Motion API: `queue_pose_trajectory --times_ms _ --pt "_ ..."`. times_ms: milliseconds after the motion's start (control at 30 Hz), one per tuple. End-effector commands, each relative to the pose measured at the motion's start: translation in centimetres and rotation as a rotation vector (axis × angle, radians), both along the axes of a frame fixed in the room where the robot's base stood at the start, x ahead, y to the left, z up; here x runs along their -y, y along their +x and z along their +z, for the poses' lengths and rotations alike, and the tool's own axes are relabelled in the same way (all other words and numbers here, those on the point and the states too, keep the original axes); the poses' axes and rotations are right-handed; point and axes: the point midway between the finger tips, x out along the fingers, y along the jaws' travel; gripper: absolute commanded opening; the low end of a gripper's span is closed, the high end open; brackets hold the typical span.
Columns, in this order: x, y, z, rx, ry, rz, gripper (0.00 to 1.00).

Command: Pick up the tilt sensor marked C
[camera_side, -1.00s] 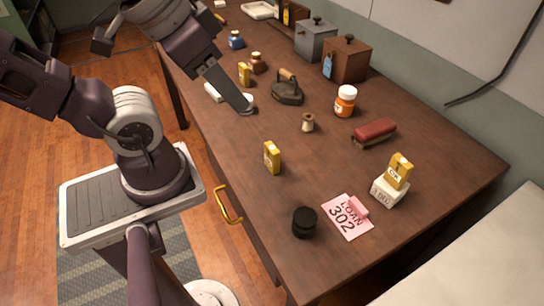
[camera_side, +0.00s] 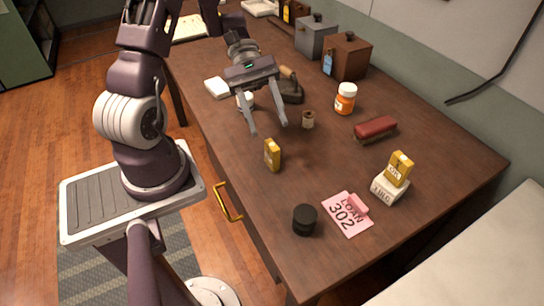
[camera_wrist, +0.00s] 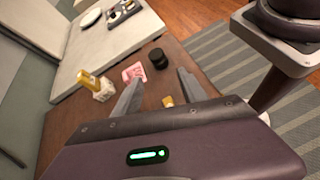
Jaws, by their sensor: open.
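Two small yellow blocks that look like tilt sensors are in view, and I cannot read a letter on either for sure. One yellow block (camera_side: 272,155) stands upright on the desk; it also shows between my fingers in the wrist view (camera_wrist: 168,101). The other yellow block (camera_side: 400,168) sits on a white lettered block (camera_side: 389,189); the wrist view shows this yellow block (camera_wrist: 88,78) too. My gripper (camera_side: 268,126) is open and empty, pointing down above the desk, just behind the first block and apart from it. It also shows in the wrist view (camera_wrist: 160,76).
A wooden spool (camera_side: 308,120) and a flat iron (camera_side: 290,88) stand near my gripper. An orange bottle (camera_side: 345,100) and a red-topped stapler-like object (camera_side: 375,128) are to the right. A black cylinder (camera_side: 304,220) and a pink loan slip (camera_side: 346,215) lie in front.

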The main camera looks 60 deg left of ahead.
Motion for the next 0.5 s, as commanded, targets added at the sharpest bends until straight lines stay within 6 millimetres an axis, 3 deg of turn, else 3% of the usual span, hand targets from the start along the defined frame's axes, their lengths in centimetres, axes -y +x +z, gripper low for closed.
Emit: queue_pose_trajectory --times_ms 100,200,333,500 --pt "-2.1 0.6 -4.0 -0.127 -0.205 0.229 0.49" --pt "-3.1 0.7 -6.1 -0.178 -0.304 0.346 0.49" --pt "-3.2 0.8 -7.1 -0.201 -0.348 0.399 0.49" --pt "-0.9 1.1 -7.7 -0.204 -0.35 0.398 0.49"
